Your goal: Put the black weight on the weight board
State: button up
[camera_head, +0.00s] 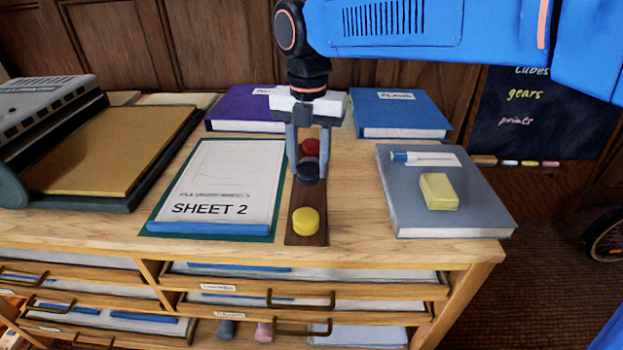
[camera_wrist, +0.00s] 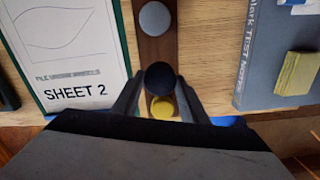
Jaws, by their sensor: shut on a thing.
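The weight board (camera_head: 306,240) is a narrow dark brown strip lying front to back on the wooden top; it also shows in the wrist view (camera_wrist: 153,48). A yellow weight (camera_head: 305,221) sits at its near end and a red weight (camera_head: 311,147) toward its far end. A grey weight (camera_wrist: 154,17) lies on the strip in the wrist view. My gripper (camera_head: 308,172) points down over the strip, shut on the black weight (camera_wrist: 160,78). The black weight is between the grey and yellow ones. I cannot tell whether it touches the board.
A sheet marked SHEET 2 (camera_head: 222,180) lies left of the board. A grey book (camera_head: 440,215) with a yellow block (camera_head: 439,191) and a white marker (camera_head: 425,158) lies right. Purple (camera_head: 235,112) and blue (camera_head: 400,115) books lie behind. The front edge is close.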

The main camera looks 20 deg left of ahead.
aim_at(308, 179)
jog(key=shift+f, duration=2.3)
jog(key=o, duration=1.5)
jog(key=shift+f, duration=0.15)
jog(key=shift+c, duration=0.2)
notch_tip(308, 179, up, 12)
jog(key=shift+r, duration=0.15)
